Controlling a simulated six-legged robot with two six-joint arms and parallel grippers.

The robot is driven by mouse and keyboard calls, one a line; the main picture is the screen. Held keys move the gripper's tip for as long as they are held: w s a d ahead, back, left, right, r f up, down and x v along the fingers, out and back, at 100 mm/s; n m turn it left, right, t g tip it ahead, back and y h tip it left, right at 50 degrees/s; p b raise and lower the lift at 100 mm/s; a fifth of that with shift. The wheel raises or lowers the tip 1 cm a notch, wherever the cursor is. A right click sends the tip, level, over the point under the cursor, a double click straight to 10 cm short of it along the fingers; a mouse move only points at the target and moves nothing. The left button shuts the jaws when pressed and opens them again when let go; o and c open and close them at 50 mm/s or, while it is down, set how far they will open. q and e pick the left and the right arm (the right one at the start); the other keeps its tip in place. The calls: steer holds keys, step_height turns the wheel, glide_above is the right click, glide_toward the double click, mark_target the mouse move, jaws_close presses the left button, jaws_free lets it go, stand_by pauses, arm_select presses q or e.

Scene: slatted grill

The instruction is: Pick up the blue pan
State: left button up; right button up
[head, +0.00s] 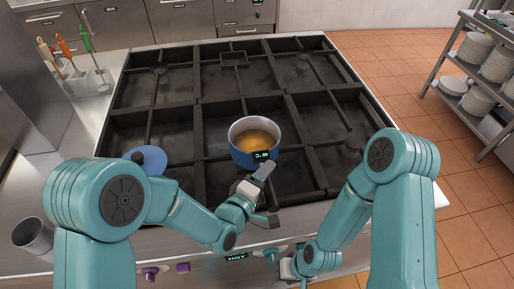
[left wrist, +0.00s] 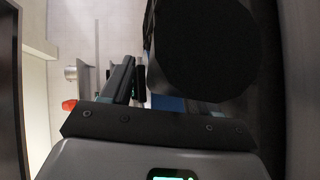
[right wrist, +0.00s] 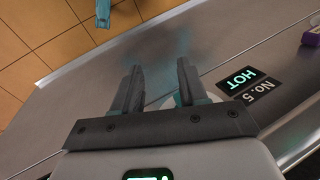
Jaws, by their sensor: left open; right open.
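The blue pan (head: 240,155) stands upright on the dark slatted grill (head: 200,178), with a yellow-brown content inside. A small dark display (head: 262,156) shows at its front. My left gripper (head: 267,196) is open just in front of the pan; whether it touches the pan or its handle cannot be told. In the left wrist view a large dark rounded shape (left wrist: 210,45) fills the space by the gripper and hides one finger. A bit of blue (left wrist: 168,103) shows below it. My right gripper (right wrist: 158,88) is open and empty by the grill's front panel.
A blue disc with a dark knob (head: 151,158) lies left of the pan. A utensil holder (head: 90,82) stands at the back left and a metal cup (head: 35,234) at the front left. A plate rack (head: 455,80) stands at the right. Other grates are clear.

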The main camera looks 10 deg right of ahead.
arm_select(q)
steer(key=shift+s+a, duration=0.1)
steer(key=shift+s, duration=0.05)
steer(key=shift+d, duration=0.25)
steer(key=c, duration=0.5)
steer(key=shift+f, duration=0.1)
steer(key=c, duration=0.5)
steer(key=shift+a, duration=0.2)
jaws_close()
steer(key=shift+d, duration=0.1)
steer(key=shift+w+r, duration=0.2)
steer(key=shift+r, duration=0.05)
